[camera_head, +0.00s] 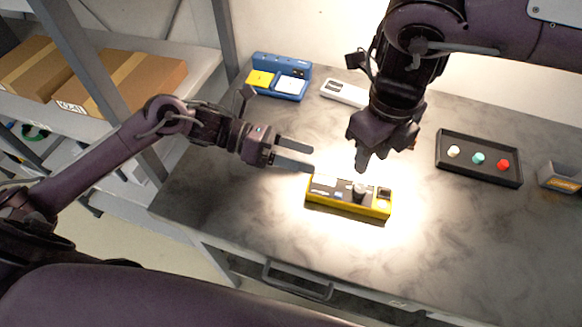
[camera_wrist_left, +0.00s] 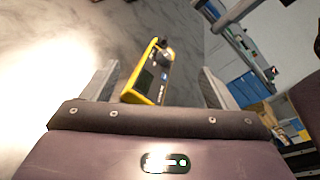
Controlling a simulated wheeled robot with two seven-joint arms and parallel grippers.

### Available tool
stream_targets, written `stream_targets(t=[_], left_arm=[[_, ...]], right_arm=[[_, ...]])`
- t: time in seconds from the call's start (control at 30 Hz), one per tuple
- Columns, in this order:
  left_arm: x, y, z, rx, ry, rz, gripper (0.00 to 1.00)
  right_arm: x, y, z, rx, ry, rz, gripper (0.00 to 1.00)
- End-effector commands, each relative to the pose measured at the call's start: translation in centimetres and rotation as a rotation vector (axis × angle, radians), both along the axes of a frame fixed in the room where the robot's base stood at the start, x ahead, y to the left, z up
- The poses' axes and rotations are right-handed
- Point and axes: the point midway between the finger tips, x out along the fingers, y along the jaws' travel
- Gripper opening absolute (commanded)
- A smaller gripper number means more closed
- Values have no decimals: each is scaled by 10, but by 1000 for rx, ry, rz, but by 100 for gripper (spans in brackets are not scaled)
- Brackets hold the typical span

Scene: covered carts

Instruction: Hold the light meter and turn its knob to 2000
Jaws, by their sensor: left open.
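The light meter is a yellow-edged box (camera_head: 346,208) with a dark face, lying on the grey table under a bright pool of light. Its dark knob (camera_head: 360,191) stands up right of the middle of the face. My left gripper (camera_head: 312,161) is open and empty, just up and left of the meter, with its fingers pointing right. In the left wrist view the meter (camera_wrist_left: 148,84) shows between the two spread fingers, apart from them. My right gripper (camera_head: 362,166) points down just above the knob; its fingers look close together, and I cannot tell whether they are shut.
A blue holder (camera_head: 278,86) with a yellow and a white piece and a white device (camera_head: 343,93) stand at the back. A black tray (camera_head: 478,160) with three coloured knobs and a grey bin (camera_head: 562,177) are at right. Boxes (camera_head: 118,82) sit on the left shelf. The table front is clear.

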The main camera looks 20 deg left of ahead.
Motion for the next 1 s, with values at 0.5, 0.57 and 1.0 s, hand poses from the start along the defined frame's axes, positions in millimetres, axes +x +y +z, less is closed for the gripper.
stream_targets(t=[0.5, 0.57, 1.0], left_arm=[[-16, 9, -36, 208, -543, -252, 80], [-16, 5, -39, 210, -551, -256, 80], [-13, -51, -61, 209, -551, -254, 80]], right_arm=[[0, 0, 0, 0, 0, 0, 36], [0, 0, 0, 0, 0, 0, 36], [0, 0, 0, 0, 0, 0, 36]])
